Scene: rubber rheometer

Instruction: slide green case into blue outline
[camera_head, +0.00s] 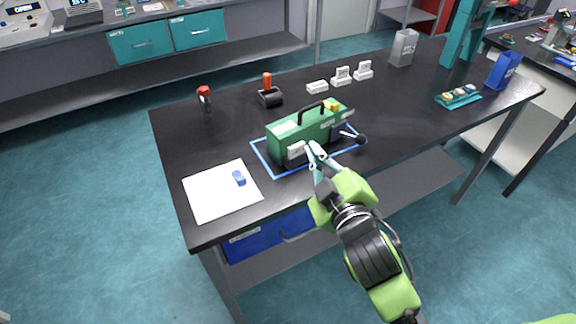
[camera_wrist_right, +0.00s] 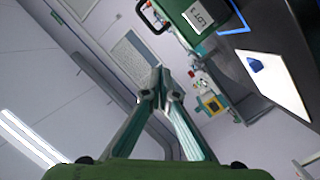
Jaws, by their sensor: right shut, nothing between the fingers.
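The green case (camera_head: 299,132) with a black handle stands upright on the black table. It sits over the blue outline (camera_head: 262,160), whose lines show at its left, front and right; the back line is mostly hidden. In the right wrist view the case (camera_wrist_right: 178,12) shows at the top with a white label. My right gripper (camera_head: 314,155) is shut and empty, in front of the case's near side; I cannot tell if it touches. It also shows in the right wrist view (camera_wrist_right: 160,75). My left gripper is not in view.
A white sheet (camera_head: 212,198) with a blue object (camera_head: 239,178) lies left of the case. Behind stand a red-topped item (camera_head: 204,97), a black holder (camera_head: 270,97) and white blocks (camera_head: 342,76). A teal tray (camera_head: 458,98) is at right.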

